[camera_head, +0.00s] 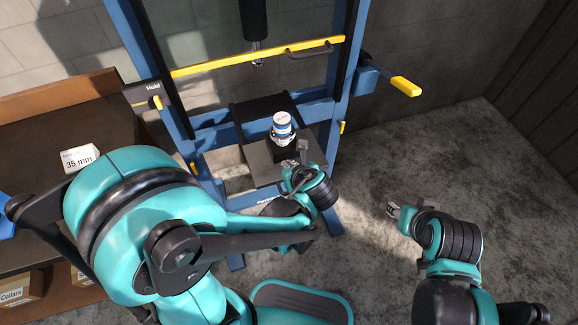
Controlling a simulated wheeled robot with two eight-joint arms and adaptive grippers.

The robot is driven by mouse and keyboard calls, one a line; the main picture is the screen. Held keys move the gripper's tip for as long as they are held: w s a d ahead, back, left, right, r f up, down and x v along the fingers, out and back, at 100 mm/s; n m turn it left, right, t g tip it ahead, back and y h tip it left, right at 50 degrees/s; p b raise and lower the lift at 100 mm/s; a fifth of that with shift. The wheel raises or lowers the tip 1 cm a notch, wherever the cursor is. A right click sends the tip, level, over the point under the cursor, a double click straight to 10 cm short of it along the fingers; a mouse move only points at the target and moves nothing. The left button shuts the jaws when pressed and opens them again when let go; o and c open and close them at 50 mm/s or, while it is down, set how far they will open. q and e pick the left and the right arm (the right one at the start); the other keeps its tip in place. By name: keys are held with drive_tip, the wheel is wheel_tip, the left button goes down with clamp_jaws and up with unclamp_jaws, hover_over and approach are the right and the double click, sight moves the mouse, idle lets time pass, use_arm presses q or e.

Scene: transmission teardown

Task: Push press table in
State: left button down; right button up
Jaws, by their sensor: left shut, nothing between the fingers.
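The press table (262,174) is a dark plate low inside the blue press frame (214,140), sticking out toward me. A white and blue cylindrical part (282,124) stands upright on a dark block on it. My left gripper (289,167) is shut and empty at the front of the table. I cannot tell whether it touches the table. My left wrist hides the table's front right part. My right gripper (393,210) hangs over the floor to the right, away from the press. It is too small to tell whether its fingers are apart.
A yellow-handled lever (406,86) juts out right. A shelf on the left holds a box marked 35 mm (80,158). The floor at right is clear.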

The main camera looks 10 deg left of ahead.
use_arm(q)
drive_tip(key=w+a, duration=0.4)
drive_tip(key=w, duration=0.2)
drive_tip(key=w+a+b, duration=0.1)
drive_tip(key=w+a, duration=0.4)
drive_tip(key=w, duration=0.2)
drive_tip(key=w+a, duration=0.4)
drive_tip(key=w, duration=0.3)
drive_tip(key=shift+a+r, duration=0.1)
drive_tip(key=shift+a, duration=0.15)
use_arm(e)
drive_tip(key=shift+s+f, duration=0.1)
drive_tip(key=shift+f, duration=0.55)
use_arm(q)
drive_tip(key=shift+w+r, duration=0.1)
use_arm(e)
drive_tip(key=shift+d, duration=0.1)
